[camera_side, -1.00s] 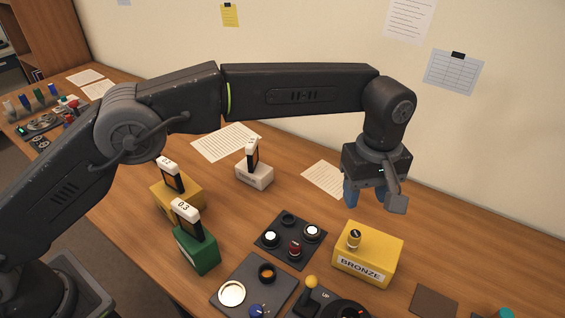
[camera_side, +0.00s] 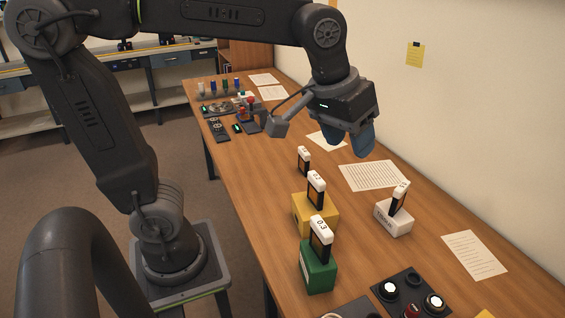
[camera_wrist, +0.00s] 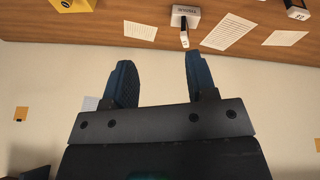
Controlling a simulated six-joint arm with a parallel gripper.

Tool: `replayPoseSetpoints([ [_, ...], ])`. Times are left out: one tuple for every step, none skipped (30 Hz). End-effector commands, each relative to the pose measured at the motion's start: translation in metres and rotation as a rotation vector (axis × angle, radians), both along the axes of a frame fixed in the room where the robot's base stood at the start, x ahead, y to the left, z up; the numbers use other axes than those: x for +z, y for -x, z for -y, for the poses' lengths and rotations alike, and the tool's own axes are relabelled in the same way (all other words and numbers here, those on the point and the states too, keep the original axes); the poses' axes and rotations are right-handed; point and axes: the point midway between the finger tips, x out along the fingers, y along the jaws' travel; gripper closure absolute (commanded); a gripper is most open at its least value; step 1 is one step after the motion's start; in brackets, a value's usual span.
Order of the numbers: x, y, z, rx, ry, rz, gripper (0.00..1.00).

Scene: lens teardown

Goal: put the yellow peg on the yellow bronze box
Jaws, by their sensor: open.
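My gripper (camera_side: 348,140) is open and empty, its two blue fingers pointing down high above the table in the side view. The fingers also show apart in the wrist view (camera_wrist: 165,80), with nothing between them. In the side view only a small yellow corner (camera_side: 486,314) shows at the bottom edge, probably the yellow bronze box. In the wrist view a yellow box (camera_wrist: 85,4) is cut off at the top left, with a dark round spot on it that may be the peg. The yellow peg cannot be made out clearly now.
Another yellow box (camera_side: 307,222), a green box (camera_side: 318,275) and a white box (camera_side: 392,220) each hold an upright dark tag. A dark tray (camera_side: 408,283) with round parts lies at the front right.

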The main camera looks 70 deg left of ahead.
Motion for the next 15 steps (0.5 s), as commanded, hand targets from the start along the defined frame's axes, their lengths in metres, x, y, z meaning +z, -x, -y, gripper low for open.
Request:
replayPoseSetpoints([
  [-0.004, 0.021, -0.014, -0.025, -0.018, 0.032, 0.48],
  [-0.008, 0.031, -0.021, -0.043, -0.031, 0.047, 0.48],
  [-0.014, 0.044, -0.028, -0.068, -0.048, 0.066, 0.48],
  [-0.019, 0.053, -0.033, -0.086, -0.061, 0.079, 0.48],
  [-0.024, 0.062, -0.037, -0.101, -0.074, 0.091, 0.48],
  [-0.031, 0.072, -0.042, -0.121, -0.090, 0.105, 0.48],
  [-0.035, 0.078, -0.045, -0.134, -0.101, 0.114, 0.48],
  [-0.040, 0.084, -0.047, -0.145, -0.112, 0.124, 0.48],
  [-0.045, 0.090, -0.050, -0.160, -0.123, 0.132, 0.48],
  [-0.048, 0.094, -0.052, -0.169, -0.131, 0.138, 0.48],
  [-0.051, 0.097, -0.053, -0.175, -0.138, 0.143, 0.48],
  [-0.054, 0.100, -0.054, -0.184, -0.145, 0.147, 0.48],
  [-0.056, 0.102, -0.055, -0.188, -0.149, 0.150, 0.48],
  [-0.057, 0.103, -0.055, -0.191, -0.151, 0.151, 0.48],
  [-0.058, 0.104, -0.055, -0.195, -0.154, 0.152, 0.48],
])
